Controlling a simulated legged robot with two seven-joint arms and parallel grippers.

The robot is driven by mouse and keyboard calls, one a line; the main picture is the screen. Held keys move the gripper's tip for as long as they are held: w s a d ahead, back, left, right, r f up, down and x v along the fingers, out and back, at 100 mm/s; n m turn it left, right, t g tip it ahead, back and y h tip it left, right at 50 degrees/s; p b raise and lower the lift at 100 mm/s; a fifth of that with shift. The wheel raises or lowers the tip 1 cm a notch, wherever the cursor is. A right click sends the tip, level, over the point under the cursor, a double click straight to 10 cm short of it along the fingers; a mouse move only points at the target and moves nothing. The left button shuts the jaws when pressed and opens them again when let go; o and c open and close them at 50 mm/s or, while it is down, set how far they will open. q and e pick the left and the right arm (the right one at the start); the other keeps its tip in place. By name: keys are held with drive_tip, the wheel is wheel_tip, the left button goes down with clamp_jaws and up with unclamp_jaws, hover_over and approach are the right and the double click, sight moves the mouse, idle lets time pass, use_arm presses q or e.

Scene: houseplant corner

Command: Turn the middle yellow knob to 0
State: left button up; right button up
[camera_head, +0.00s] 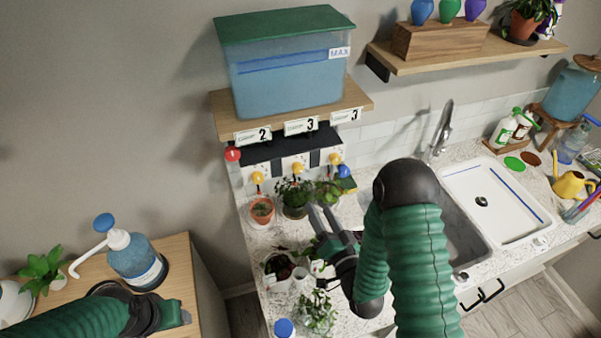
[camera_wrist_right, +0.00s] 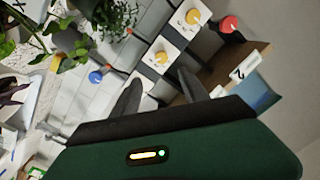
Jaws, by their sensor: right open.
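The middle yellow knob (camera_head: 297,168) sits on a white plate under the tank shelf, below a tag reading 3. It also shows in the right wrist view (camera_wrist_right: 162,58). The left yellow knob (camera_head: 257,178) is under the tag 2, and the right yellow knob (camera_head: 335,159) is under another 3. The knobs' dial marks are too small to read. My right gripper (camera_head: 319,210) is open and empty, in front of and below the knobs, apart from them. Its fingers show in the wrist view (camera_wrist_right: 160,88), one partly covering the right plate. My left gripper (camera_head: 170,315) is low at left, its jaws unclear.
A blue water tank (camera_head: 290,80) with a green lid stands on the shelf. A sink (camera_head: 495,205) is at right, a pump bottle (camera_head: 133,258) at left.

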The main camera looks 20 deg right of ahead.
sight(299, 172)
drive_tip(key=w+p, duration=0.1)
drive_tip(key=w, duration=0.3)
drive_tip(key=w+p, duration=0.2)
drive_tip(key=w, duration=0.3)
drive_tip(key=w+a+p, duration=0.1)
drive_tip(key=w, duration=0.4)
drive_tip(key=shift+a+r+p, duration=0.1)
drive_tip(key=shift+r+p, duration=0.05)
drive_tip(key=shift+p, duration=0.15)
drive_tip(key=shift+w, duration=0.55)
clamp_jaws()
